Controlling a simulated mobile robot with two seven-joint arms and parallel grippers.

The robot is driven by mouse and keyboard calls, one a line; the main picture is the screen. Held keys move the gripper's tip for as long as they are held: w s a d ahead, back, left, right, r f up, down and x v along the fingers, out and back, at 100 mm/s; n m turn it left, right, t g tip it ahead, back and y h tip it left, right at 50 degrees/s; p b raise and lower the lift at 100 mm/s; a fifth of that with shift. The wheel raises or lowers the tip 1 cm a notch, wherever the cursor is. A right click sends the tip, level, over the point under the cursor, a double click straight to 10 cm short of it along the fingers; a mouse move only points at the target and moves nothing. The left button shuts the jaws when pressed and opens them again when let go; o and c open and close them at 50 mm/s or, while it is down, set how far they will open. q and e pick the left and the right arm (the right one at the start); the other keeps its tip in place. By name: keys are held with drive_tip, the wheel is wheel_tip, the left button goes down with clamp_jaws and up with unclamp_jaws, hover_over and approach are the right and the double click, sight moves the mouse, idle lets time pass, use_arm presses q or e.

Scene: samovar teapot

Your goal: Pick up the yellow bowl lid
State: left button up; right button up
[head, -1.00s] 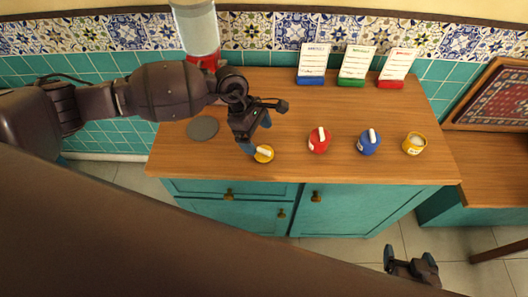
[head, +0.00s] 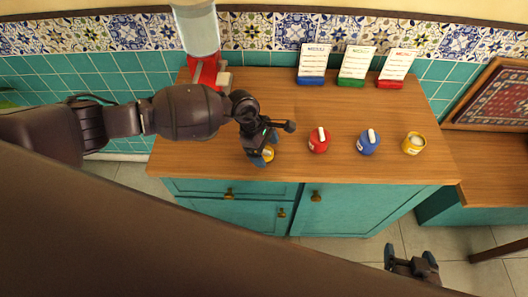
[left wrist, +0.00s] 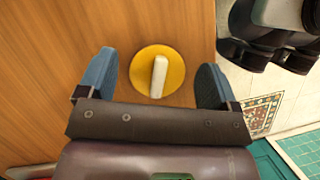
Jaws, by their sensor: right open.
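The yellow lid (head: 268,154) lies on the wooden counter near its front edge. In the left wrist view the yellow lid (left wrist: 172,71) is a round disc with a white bar handle (left wrist: 158,76). My left gripper (head: 265,150) is over it and partly hides it in the head view. Its two blue fingers are apart, one on each side of the lid, with gaps between fingers and lid in the left wrist view. The yellow bowl (head: 414,149) stands uncovered at the right of the counter, with something white inside. My right gripper (head: 411,258) is open and empty, low in front of the cabinet.
A red-lidded pot (head: 319,144) and a blue-lidded pot (head: 368,146) stand right of my left gripper. Cards on blue (head: 311,81), green (head: 351,82) and red (head: 390,84) bases line the back. A red dispenser (head: 204,69) stands at back left. The counter's middle is clear.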

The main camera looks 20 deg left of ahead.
use_arm(q)
drive_tip(key=c, duration=0.8)
drive_tip(key=shift+r, duration=0.1)
